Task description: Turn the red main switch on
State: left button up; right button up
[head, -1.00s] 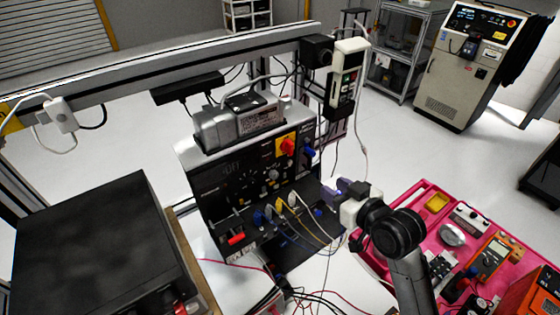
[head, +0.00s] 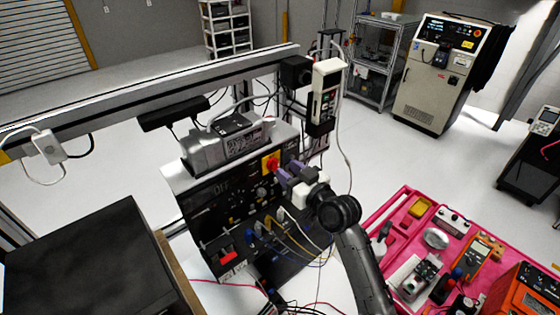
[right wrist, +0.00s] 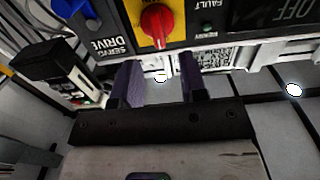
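The red main switch (head: 271,163) is a red rotary knob on a yellow plate, at the upper right of the black front panel of the servo unit (head: 215,200). In the right wrist view the red knob (right wrist: 157,24) is at the top centre, its grip bar upright in the picture. My right gripper (head: 283,173) is just in front of the panel, close to the switch. In the right wrist view its two purple fingers (right wrist: 160,80) are apart with nothing between them, pointing toward the knob without visible contact. My left gripper is not in view.
A blue knob (right wrist: 75,12) sits beside the main switch. Cables plug into the panel's lower part. A white pendant (head: 325,90) hangs from the rail at right. A pink tool case (head: 400,205) lies at lower right, and a black box (head: 85,260) stands at lower left.

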aim_at(278, 163)
jog(key=shift+x, duration=1.9)
jog(key=shift+c, duration=0.3)
grip_shut()
